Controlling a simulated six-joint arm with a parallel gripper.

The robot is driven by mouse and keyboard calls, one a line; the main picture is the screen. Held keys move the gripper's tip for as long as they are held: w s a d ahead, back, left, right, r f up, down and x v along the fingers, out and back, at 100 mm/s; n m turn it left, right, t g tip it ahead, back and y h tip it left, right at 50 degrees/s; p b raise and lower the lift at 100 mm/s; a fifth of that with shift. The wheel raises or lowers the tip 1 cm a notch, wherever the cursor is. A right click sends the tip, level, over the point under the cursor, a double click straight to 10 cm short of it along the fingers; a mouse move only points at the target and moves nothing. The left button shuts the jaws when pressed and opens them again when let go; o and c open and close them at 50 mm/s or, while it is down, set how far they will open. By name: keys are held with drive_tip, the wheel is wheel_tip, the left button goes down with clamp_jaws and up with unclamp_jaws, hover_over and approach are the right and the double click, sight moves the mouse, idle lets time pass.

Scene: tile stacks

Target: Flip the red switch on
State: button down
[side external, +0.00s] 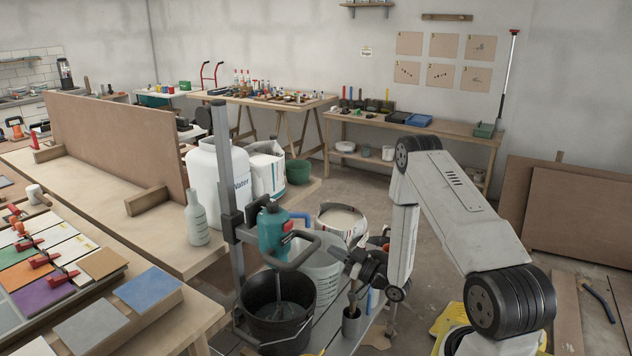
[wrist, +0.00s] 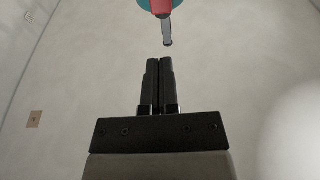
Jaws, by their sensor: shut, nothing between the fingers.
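The red switch (side external: 287,226) sits on the side of the teal mixer (side external: 271,236), which is mounted on an upright grey stand over a black bucket. It is small in the side view, and I cannot tell its setting there. In the wrist view a red part with a grey lever (wrist: 167,31) hangs from the top edge, just beyond my fingertips, with a visible gap. The teal body is mostly cut off there. My gripper (wrist: 160,62) is shut and empty. In the side view my gripper (side external: 349,257) is to the right of the mixer, partly hidden among dark parts.
The black bucket (side external: 268,318) stands below the mixer. A translucent bucket (side external: 318,270) and a white tub (side external: 341,218) stand close by. The workbench (side external: 120,232) with tiles is at left.

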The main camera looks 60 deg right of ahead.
approach(286, 218)
drive_tip(key=w, duration=0.5)
drive_tip(key=shift+w+d+f, duration=0.1)
drive_tip(key=shift+w+f, duration=0.05)
drive_tip(key=shift+w, duration=0.25)
drive_tip(key=shift+w, duration=0.1)
idle(0.3)
drive_tip(key=shift+w+r+g, duration=0.3)
drive_tip(key=shift+r+g, duration=0.15)
drive_tip(key=shift+g, duration=0.25)
drive_tip(key=shift+w+r+g, duration=0.1)
drive_tip(key=shift+r+g, duration=0.15)
drive_tip(key=shift+g, duration=0.45)
drive_tip(key=shift+w+r, duration=0.2)
drive_tip(key=shift+r, duration=0.25)
drive_tip(key=shift+s+f, duration=0.15)
drive_tip(key=shift+s, duration=0.65)
drive_tip(key=s, duration=1.3)
drive_tip(key=shift+s, duration=0.3)
